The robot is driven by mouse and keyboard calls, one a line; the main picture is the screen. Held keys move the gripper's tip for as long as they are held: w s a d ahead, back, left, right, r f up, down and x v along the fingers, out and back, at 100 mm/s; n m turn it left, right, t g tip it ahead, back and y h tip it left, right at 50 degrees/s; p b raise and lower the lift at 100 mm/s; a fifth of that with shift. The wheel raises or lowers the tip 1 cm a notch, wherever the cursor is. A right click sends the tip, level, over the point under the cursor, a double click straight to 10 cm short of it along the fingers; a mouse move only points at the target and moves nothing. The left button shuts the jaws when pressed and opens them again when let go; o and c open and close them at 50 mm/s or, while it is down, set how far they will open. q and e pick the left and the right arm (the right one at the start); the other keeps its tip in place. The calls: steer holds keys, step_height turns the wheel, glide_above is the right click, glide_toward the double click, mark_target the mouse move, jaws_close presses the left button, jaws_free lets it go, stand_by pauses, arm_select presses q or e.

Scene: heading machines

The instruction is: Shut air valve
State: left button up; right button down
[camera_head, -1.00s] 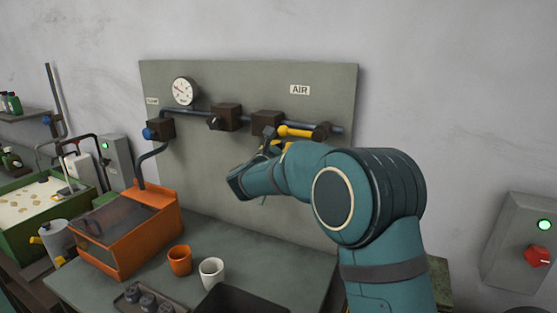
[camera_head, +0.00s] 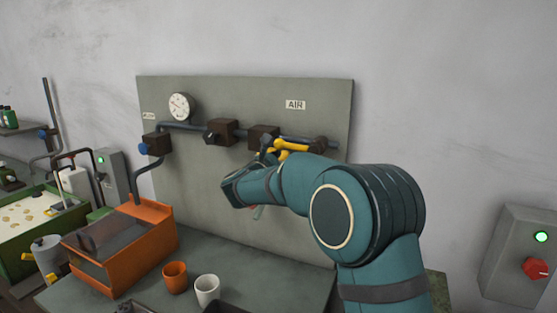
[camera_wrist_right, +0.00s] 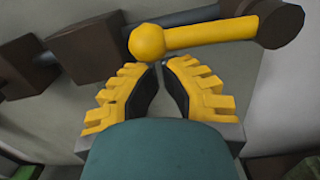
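The yellow air valve lever (camera_head: 291,145) is on the pipe under the AIR sign (camera_head: 296,105). It lies nearly along the pipe, its ball end pointing left from the dark valve body (camera_head: 319,145). In the right wrist view the lever (camera_wrist_right: 200,35) crosses just beyond my fingertips, ball end nearest them. My right gripper (camera_wrist_right: 158,66) has its yellow fingers drawn together, with only a narrow gap and nothing between them. Whether a fingertip touches the ball is unclear. In the head view the right gripper (camera_head: 266,158) is just below the lever, partly hidden by my wrist. My left gripper is out of view.
Dark blocks (camera_head: 222,131) and a gauge (camera_head: 181,106) are on the panel left of the lever. An orange machine (camera_head: 120,250), an orange cup (camera_head: 174,277) and a white cup (camera_head: 207,291) stand below. A switch box (camera_head: 520,255) is on the right wall.

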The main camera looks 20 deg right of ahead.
mark_target(277, 145)
step_height(277, 145, up, 3)
steer(key=m+b, duration=0.2)
steer(key=m, duration=0.1)
steer(key=shift+w+a+m, duration=0.1)
steer(key=shift+m, duration=0.3)
steer(key=s+d+r+m+g+b, duration=0.1)
steer(key=s+d+r+m+b, duration=0.4)
steer(key=r+m, duration=0.4)
steer(key=shift+s+m+b, duration=0.15)
steer(key=shift+m+b, duration=0.25)
steer(key=shift+m, duration=0.8)
steer(key=shift+r, duration=0.1)
